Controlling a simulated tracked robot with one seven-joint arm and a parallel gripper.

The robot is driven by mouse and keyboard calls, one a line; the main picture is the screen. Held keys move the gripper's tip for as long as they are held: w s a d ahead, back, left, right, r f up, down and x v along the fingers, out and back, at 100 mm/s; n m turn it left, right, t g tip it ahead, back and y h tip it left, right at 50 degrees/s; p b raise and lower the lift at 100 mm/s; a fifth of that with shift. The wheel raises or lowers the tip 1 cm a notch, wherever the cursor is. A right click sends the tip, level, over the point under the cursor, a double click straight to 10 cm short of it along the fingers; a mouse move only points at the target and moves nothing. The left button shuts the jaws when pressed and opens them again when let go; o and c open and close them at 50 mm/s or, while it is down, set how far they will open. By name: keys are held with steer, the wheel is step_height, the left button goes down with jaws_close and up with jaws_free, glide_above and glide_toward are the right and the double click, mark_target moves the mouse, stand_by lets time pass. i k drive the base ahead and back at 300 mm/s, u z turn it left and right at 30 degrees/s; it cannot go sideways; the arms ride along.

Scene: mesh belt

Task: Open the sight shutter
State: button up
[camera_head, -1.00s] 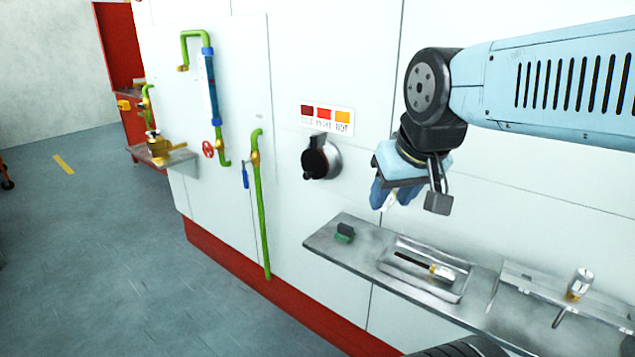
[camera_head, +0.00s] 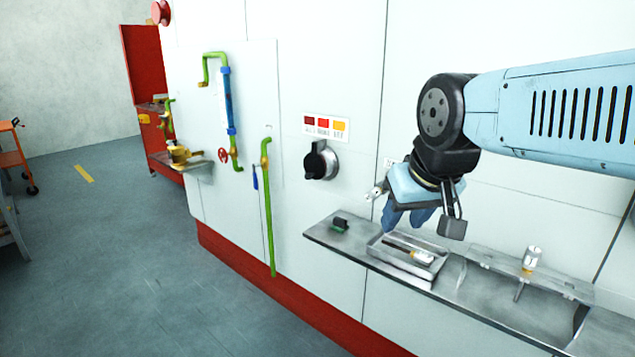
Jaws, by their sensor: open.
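The sight shutter appears to be the round black cover (camera_head: 316,161) on a silver ring on the white wall, below a label with dark red, red and orange squares (camera_head: 324,126). The cover lies over the ring, so what is behind it is hidden. My gripper (camera_head: 406,218), with blue fingers, hangs right of and lower than the cover, clearly apart from it. It is open, and I see nothing held in it. A small silver fitting (camera_head: 377,191) shows just left of the gripper, partly hidden by it.
A metal shelf (camera_head: 322,238) runs below, with a green-black block (camera_head: 340,224) and a tray (camera_head: 380,252) holding a tool. Green pipes (camera_head: 268,210) with a red handwheel (camera_head: 223,155) stand left of the cover. The floor at left (camera_head: 120,250) is mostly clear.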

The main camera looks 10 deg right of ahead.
mark_target(315, 168)
steer(key=u, duration=0.2)
steer(key=i, duration=0.9)
steer(key=z, duration=0.1)
